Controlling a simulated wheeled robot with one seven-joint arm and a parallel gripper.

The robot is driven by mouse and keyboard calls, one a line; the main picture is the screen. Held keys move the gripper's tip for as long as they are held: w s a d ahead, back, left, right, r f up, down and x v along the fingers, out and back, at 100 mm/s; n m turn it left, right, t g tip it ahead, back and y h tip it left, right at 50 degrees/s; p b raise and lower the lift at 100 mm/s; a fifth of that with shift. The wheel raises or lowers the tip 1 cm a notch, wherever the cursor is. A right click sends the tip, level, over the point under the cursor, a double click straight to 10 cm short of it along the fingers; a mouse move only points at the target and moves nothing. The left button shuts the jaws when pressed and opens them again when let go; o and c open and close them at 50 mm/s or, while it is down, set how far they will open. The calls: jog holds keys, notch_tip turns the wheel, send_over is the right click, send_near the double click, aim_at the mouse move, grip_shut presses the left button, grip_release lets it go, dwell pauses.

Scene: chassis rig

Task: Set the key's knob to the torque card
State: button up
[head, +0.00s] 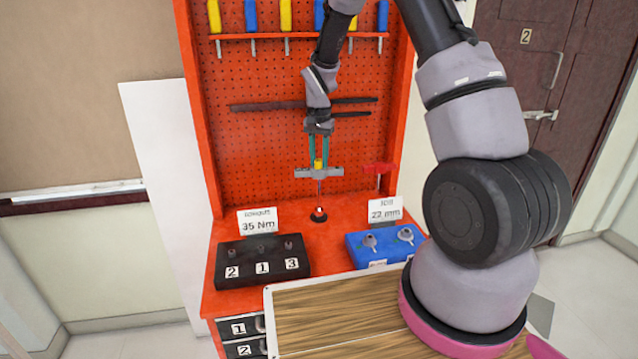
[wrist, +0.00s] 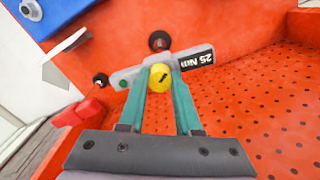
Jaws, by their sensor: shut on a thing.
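The torque key (head: 333,172) is a grey bar standing crosswise on a thin upright shaft over a dark round base (head: 319,215). The key also shows in the wrist view (wrist: 127,76), where its black label reads 25 Nm, upside down. Its yellow knob (wrist: 160,77) has a black mark and also shows in the head view (head: 318,163). My gripper (wrist: 160,85) is shut on the knob, with one green finger on each side. The torque card (head: 258,221) reads 35 Nm and stands behind the black block.
A black block (head: 237,271) numbered 2, 1, 3 stands front left. A blue block (head: 357,256) with grey pieces stands front right, below a 22 mm card (head: 385,210). A red-handled tool (head: 379,168) stands close right of the key. A red pegboard (head: 270,130) rises behind.

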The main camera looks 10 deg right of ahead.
jog(key=m, duration=1.1)
jog(key=o, duration=0.9)
jog(key=shift+c, duration=0.2)
jog(key=n, duration=1.1)
jog(key=shift+c, duration=0.3)
